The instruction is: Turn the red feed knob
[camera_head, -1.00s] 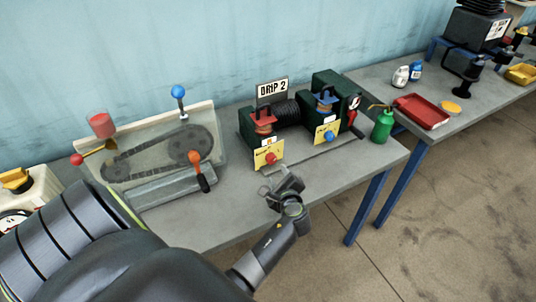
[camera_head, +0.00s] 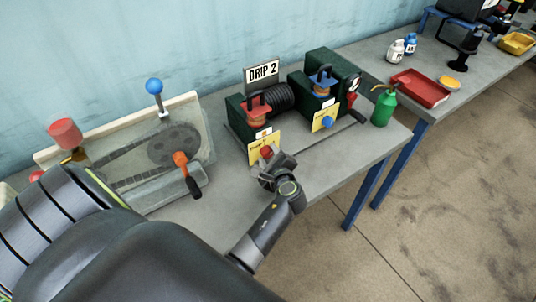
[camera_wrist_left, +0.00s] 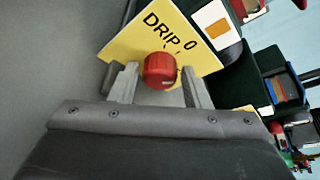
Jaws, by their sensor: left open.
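The red feed knob (camera_wrist_left: 160,70) sits on a yellow plate (camera_wrist_left: 135,42) marked DRIP in the left wrist view. In the head view the red knob (camera_head: 266,151) shows at the front of the left green unit of the DRIP 2 rig. My left gripper (camera_head: 268,164) is at the knob. Its two fingers (camera_wrist_left: 160,85) are open, one on each side of the knob, with a gap visible at least on the right. Whether a finger touches the knob cannot be told. My right gripper is not in view.
A second yellow plate with a blue knob (camera_head: 327,122) is to the right. A green oil can (camera_head: 384,107) stands near the bench end. A clear-sided chain case (camera_head: 150,150) with an orange-handled lever (camera_head: 187,175) is at left. A red tray (camera_head: 420,88) lies on the far table.

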